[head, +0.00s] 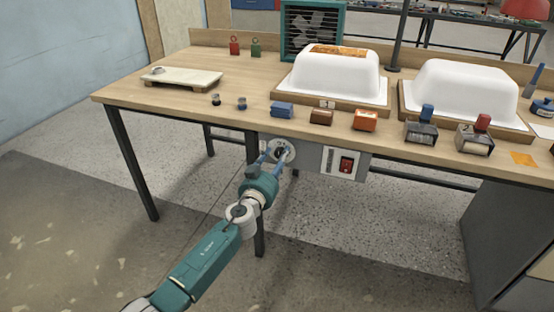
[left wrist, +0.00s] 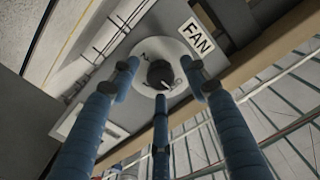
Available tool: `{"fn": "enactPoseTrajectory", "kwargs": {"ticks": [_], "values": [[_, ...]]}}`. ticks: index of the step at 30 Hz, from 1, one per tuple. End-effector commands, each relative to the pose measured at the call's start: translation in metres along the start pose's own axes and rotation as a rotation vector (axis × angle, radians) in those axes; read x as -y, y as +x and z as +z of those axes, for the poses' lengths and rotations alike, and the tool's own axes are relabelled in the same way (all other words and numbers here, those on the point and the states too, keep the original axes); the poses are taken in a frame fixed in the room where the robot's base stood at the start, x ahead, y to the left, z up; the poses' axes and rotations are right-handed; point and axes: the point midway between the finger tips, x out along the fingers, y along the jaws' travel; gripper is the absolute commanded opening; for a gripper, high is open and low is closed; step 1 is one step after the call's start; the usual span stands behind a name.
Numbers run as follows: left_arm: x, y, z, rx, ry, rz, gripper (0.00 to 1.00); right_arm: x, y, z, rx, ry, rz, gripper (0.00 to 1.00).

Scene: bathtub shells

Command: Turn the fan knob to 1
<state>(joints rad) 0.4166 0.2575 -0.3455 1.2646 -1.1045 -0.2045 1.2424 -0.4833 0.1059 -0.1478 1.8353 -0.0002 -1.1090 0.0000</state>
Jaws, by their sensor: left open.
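The fan knob (left wrist: 160,74) is a small black knob on a round white dial plate (left wrist: 141,62), beside a white label reading FAN (left wrist: 196,37). The dial's marks are too small or covered to read, so its setting cannot be told. In the head view the dial (head: 287,146) sits on a grey panel under the table's front edge. My left gripper (head: 272,157) is open in front of it. In the left wrist view its blue fingers (left wrist: 160,88) spread around the knob, with visible gaps. The fan (head: 313,32) stands in a teal housing at the table's back. My right gripper is out of view.
The wooden table (head: 165,95) overhangs the grey panel (head: 312,158). A red rocker switch (head: 346,165) is right of the dial. White tub shells (head: 330,75), small blocks and stampers stand on top. The floor before the panel is clear.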

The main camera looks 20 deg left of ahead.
Motion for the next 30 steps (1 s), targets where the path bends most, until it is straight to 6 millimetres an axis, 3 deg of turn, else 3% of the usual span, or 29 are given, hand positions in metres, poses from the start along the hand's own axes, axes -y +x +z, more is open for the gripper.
{"fn": "enactPoseTrajectory", "kwargs": {"ticks": [1, 7, 19, 30], "values": [[0.000, 0.000, 0.000, 0.000, 0.000, 0.000, 0.40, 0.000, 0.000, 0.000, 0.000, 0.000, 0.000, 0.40], [0.000, 0.000, 0.000, 0.001, 0.000, 0.000, 0.02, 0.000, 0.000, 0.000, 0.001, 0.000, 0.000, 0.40], [0.000, -0.001, 0.002, 0.002, 0.062, 0.000, 0.01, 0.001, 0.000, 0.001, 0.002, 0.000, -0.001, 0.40], [0.000, -0.001, 0.003, 0.003, 0.344, 0.000, 0.01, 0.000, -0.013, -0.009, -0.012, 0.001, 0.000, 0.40]]}}
